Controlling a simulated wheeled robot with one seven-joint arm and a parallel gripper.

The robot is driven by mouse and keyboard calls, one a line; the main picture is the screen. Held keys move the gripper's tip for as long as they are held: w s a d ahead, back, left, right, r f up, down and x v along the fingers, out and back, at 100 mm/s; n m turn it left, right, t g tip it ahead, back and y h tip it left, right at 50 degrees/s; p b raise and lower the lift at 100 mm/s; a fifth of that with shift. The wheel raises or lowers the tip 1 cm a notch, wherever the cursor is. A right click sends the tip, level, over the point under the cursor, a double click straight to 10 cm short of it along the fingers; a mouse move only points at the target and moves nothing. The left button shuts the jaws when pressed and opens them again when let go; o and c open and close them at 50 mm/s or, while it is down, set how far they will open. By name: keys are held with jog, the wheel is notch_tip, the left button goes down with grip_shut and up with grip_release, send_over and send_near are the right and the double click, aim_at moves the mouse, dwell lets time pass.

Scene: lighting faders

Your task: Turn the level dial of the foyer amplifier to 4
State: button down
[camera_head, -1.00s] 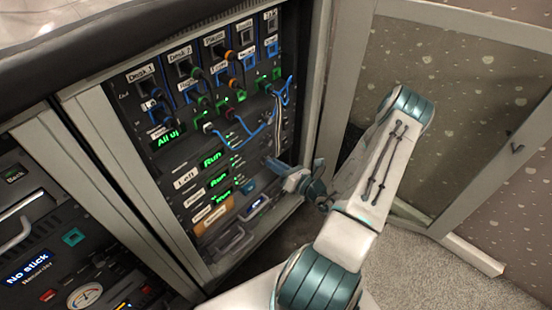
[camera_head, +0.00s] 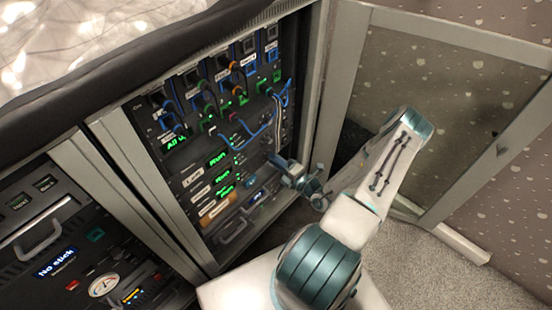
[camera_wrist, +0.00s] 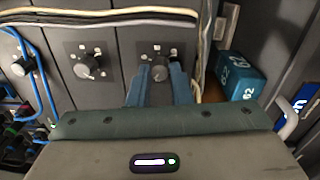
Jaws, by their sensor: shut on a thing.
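In the wrist view, a round dark dial (camera_wrist: 160,70) sits on a grey panel with small white marks around it. My gripper (camera_wrist: 160,76) has its two blue fingers on either side of this dial, shut on it. Part of the dial is hidden by the fingers, and its pointer and setting cannot be read. A second dial (camera_wrist: 88,66) is on the panel to its left, and a third knob (camera_wrist: 20,66) is farther left. No foyer label is readable. In the head view, my gripper (camera_head: 276,163) is at the right side of the equipment rack (camera_head: 103,128).
Grey and yellowish cables (camera_wrist: 100,17) run just above the dials, and a blue cable (camera_wrist: 42,75) hangs left. A blue box (camera_wrist: 240,78) stands close on the right. An open glazed door (camera_head: 440,110) flanks my arm on the right.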

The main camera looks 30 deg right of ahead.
jog(key=shift+m+p, duration=0.65)
jog(key=shift+m, duration=1.75)
jog(key=c, duration=1.3)
grip_release()
jog(key=shift+s, duration=0.1)
jog(key=p+v, duration=0.1)
jog(key=v, duration=1.2)
jog(key=shift+s, duration=0.4)
